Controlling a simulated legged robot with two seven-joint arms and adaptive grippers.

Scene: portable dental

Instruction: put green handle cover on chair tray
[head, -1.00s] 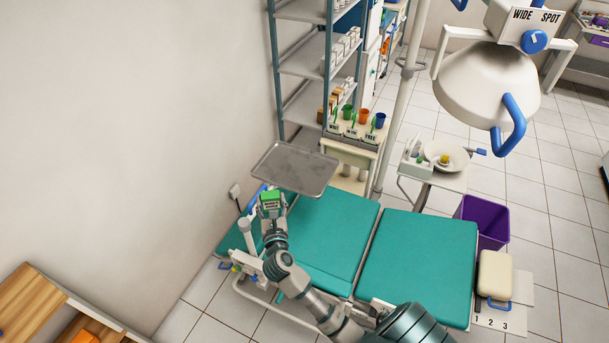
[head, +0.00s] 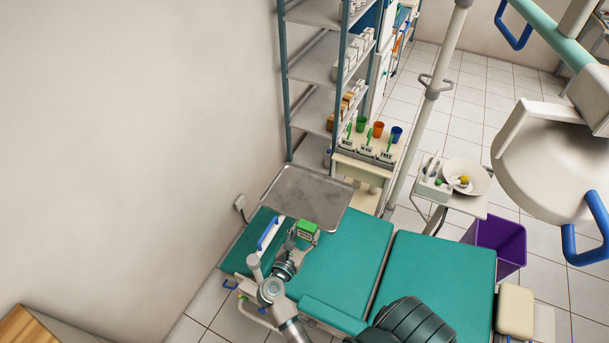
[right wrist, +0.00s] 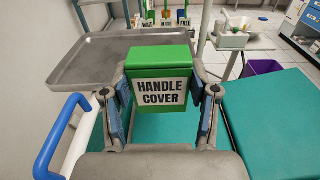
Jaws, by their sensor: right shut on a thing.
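The green handle cover (right wrist: 160,62), a green box with a white "HANDLE COVER" label, is held between the two fingers of my right gripper (right wrist: 161,110). In the head view the green handle cover (head: 307,226) sits at the end of my right gripper (head: 301,240), close to the near edge of the tray. The grey metal chair tray (head: 310,197) looks bare. In the right wrist view the tray (right wrist: 105,62) lies beyond and left of the cover, which hides part of its right side. My left gripper does not show.
The teal dental chair (head: 436,265) spreads below and right of the tray. A blue handle (right wrist: 62,137) stands close left of my right gripper. A shelf rack (head: 315,110) and a cart with cups (head: 366,165) stand behind the tray. A large lamp (head: 550,165) hangs at the right.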

